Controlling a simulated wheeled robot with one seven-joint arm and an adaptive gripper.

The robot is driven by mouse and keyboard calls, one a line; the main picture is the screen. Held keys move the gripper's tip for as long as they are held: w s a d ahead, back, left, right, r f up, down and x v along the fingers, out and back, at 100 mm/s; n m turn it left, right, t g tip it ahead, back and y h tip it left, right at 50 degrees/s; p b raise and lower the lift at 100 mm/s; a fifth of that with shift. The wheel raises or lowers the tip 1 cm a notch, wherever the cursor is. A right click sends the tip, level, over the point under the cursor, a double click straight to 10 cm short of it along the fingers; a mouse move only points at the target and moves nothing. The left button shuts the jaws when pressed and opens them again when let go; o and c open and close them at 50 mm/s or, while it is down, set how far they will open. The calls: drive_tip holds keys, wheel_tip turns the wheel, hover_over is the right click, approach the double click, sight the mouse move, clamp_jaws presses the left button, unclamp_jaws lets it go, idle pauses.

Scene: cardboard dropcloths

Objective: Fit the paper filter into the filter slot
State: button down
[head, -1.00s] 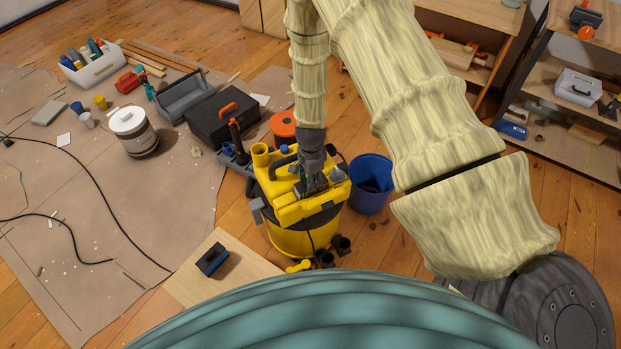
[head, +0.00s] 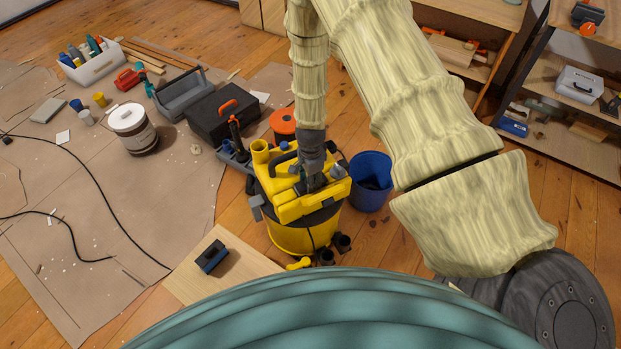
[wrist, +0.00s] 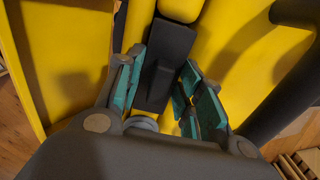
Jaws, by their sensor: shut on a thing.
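A yellow shop vacuum (head: 303,238) stands upright on the floor in the head view. My gripper (head: 312,183) is down at its yellow top, near the black handle. In the wrist view, my gripper (wrist: 160,80) has its teal-padded fingers on both sides of a dark grey tab (wrist: 170,55) set against the yellow housing (wrist: 70,55). The fingers are closed on this tab. I cannot make out a paper filter or an open filter slot in either view. My wrist and fingers hide part of the vacuum's top.
A blue bucket (head: 371,182) stands close right of the vacuum. A black toolbox (head: 225,115) and an orange reel (head: 283,123) are behind it. A wooden board (head: 190,288) with a blue-black block (head: 212,256) lies front left. The brown dropcloth (head: 100,210) has open room.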

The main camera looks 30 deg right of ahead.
drive_tip(key=shift+f, duration=0.25)
drive_tip(key=c, duration=0.9)
unclamp_jaws()
drive_tip(key=shift+o, duration=0.2)
wheel_tip(320, 180, up, 12)
